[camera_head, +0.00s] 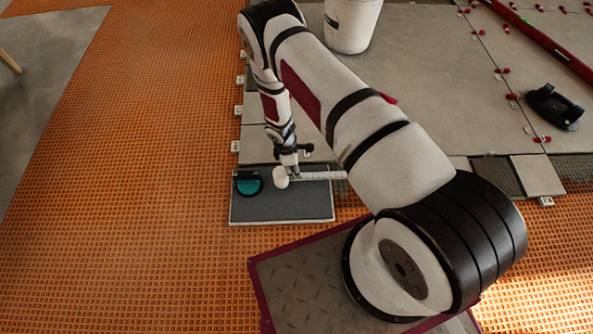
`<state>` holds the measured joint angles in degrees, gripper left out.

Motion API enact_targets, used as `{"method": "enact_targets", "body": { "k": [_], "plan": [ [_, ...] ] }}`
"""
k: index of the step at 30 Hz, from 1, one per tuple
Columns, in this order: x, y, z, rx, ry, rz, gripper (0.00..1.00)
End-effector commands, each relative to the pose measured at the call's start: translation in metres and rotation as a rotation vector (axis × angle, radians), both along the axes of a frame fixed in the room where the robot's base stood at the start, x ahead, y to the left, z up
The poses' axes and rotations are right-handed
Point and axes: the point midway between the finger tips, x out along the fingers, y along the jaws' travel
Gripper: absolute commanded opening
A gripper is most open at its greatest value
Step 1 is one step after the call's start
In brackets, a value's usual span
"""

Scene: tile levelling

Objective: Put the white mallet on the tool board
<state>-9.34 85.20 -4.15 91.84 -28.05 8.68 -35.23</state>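The white mallet (281,178) shows at the far side of the dark tool board (282,208). Its round head is at the left, and its pale handle runs to the right, past the board's right edge in the picture. My gripper (290,174) points down at the mallet, at the handle close to the head. The fingers are too small and partly hidden to tell whether they are closed on it. I cannot tell whether the mallet rests on the board or hangs just above it.
A teal and black tool (248,182) lies at the board's left. Grey tiles with red clips lie beyond. A white bucket (351,22), a black suction lifter (554,106) and a long red level (548,42) are on them. Orange matting (130,180) at left is clear.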

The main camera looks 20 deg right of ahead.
Motion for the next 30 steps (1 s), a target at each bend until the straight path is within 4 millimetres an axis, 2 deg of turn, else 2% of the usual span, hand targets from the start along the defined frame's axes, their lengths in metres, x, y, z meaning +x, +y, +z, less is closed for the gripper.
{"method": "enact_targets", "body": {
  "k": [1,6,16,19,20,23,27,30],
  "plan": [
    [0.001,0.002,0.013,0.001,-0.001,0.001,0.39],
    [0.002,0.005,0.035,0.0,0.0,0.001,0.39],
    [0.003,0.007,0.045,-0.001,0.0,-0.002,0.39],
    [0.011,0.006,0.06,-0.005,-0.012,-0.021,0.39],
    [0.015,0.006,0.068,-0.008,-0.016,-0.034,0.39],
    [0.032,0.003,0.111,-0.023,-0.038,-0.093,0.39],
    [0.049,-0.004,0.189,-0.044,-0.071,-0.212,0.39],
    [0.053,-0.008,0.246,-0.056,-0.092,-0.298,0.39]
  ]
}}
